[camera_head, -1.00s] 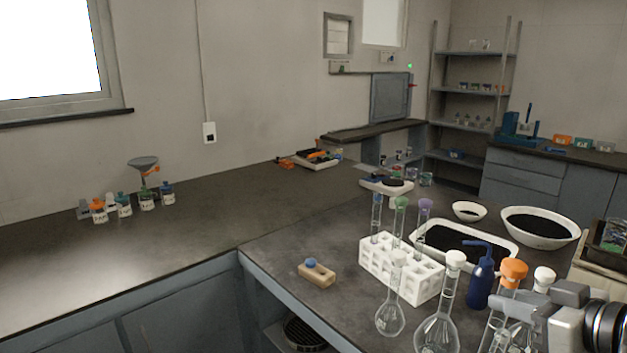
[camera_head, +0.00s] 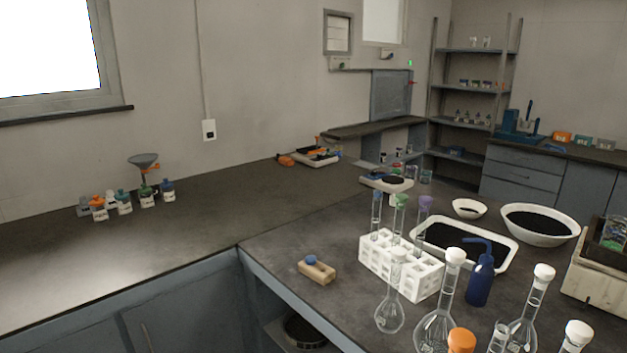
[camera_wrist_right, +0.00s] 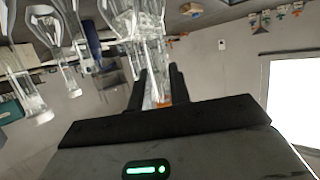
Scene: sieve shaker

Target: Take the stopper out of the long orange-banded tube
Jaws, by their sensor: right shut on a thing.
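An orange stopper (camera_head: 461,341) shows at the bottom edge of the head view; what is under it is cut off. To its right stands a clear glass neck (camera_head: 499,337) with no stopper visible on it. In the right wrist view my right gripper (camera_wrist_right: 155,80) is shut on an upright piece of glass, with orange (camera_wrist_right: 161,103) showing between the fingers near the palm. This looks like the orange-banded tube, though its stopper cannot be made out clearly there. The right gripper is out of the head view. My left gripper is in no view.
White-stoppered flasks (camera_head: 437,325) (camera_head: 525,322) stand close around. Behind them are a white rack (camera_head: 400,268) with tubes, a blue wash bottle (camera_head: 481,275) and a black-filled tray (camera_head: 510,258). A wooden block (camera_head: 317,271) lies left.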

